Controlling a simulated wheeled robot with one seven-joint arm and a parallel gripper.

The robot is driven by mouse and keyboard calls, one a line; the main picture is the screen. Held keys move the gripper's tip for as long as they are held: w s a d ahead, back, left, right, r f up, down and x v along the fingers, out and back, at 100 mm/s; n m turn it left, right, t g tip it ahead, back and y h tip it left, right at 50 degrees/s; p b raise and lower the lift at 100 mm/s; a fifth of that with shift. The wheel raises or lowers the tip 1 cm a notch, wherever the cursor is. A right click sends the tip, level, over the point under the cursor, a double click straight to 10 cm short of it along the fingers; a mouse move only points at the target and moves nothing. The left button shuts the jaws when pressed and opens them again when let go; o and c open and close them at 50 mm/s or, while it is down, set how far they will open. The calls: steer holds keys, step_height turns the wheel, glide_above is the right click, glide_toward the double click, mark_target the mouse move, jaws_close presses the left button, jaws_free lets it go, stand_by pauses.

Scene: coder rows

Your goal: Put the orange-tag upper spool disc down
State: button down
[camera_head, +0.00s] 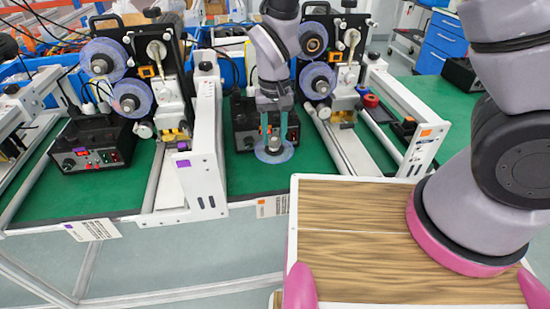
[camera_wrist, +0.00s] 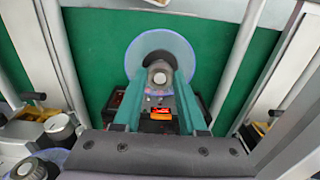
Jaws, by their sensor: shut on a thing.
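A translucent bluish spool disc (camera_head: 273,153) with a grey hub is held by my gripper (camera_head: 273,137), low over the green mat in front of the black control box. The wrist view shows my gripper's teal fingers (camera_wrist: 160,78) shut on the hub, with the disc (camera_wrist: 158,42) spread around it. I cannot tell whether the disc touches the mat. The right machine, whose frame end bears an orange tag (camera_head: 426,132), has an upper disc (camera_head: 312,40) and a lower disc (camera_head: 317,79) on it.
The left machine, with a purple tag (camera_head: 183,163) on its frame end, carries two discs (camera_head: 103,58). A black control box (camera_head: 243,125) stands close behind the held disc. White frame rails flank the green mat (camera_head: 245,175). A wooden-topped surface (camera_head: 345,245) is nearest me.

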step_height(320, 180, down, 8)
stand_by(0.4)
steer(key=shift+c, duration=2.3)
jaws_free()
steer(key=shift+r, duration=0.1)
